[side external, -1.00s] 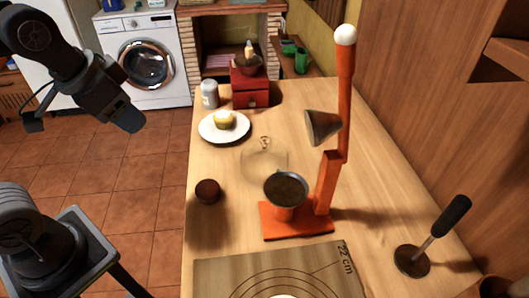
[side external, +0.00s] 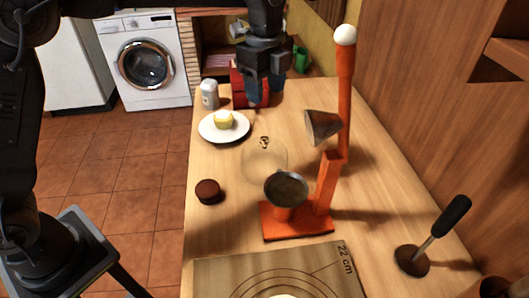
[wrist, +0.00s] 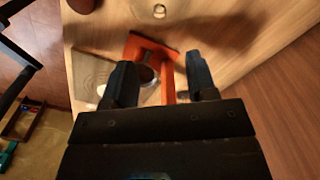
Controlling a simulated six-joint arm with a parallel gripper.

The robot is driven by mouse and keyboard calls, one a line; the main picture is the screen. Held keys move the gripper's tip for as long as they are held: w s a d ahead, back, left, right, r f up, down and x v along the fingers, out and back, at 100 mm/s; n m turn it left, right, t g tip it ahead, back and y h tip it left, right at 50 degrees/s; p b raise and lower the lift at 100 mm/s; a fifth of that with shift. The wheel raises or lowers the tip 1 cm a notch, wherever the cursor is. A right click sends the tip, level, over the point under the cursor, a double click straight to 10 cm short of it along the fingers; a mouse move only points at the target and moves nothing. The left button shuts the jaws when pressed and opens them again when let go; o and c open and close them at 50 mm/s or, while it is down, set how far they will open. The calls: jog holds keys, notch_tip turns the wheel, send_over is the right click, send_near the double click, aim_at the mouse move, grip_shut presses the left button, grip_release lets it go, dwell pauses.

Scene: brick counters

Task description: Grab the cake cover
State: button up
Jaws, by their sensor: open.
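The cake cover (side external: 265,162) is a clear glass dome with a small dark-looking knob on top. It stands on the wooden counter between the white plate and the orange press, and its glass is hard to make out. My gripper (side external: 259,92) points down and appears above and beyond the cover in the side view, apart from it. Its two fingers are spread and empty, as the wrist view also shows (wrist: 160,72).
The orange press (side external: 297,222) with its tall lever stands close to the cover. A white plate (side external: 212,135) with a cupcake (side external: 224,120), a dark round lid (side external: 208,191), a grey jar (side external: 209,94) and a red box (side external: 240,95) are nearby. A tamper-like tool (side external: 412,260) stands at right.

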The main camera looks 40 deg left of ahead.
aim_at(265, 138)
notch_tip(265, 138, down, 13)
jog(key=shift+r, duration=0.1)
dwell(0.5)
jog(key=shift+c, duration=0.4)
grip_shut()
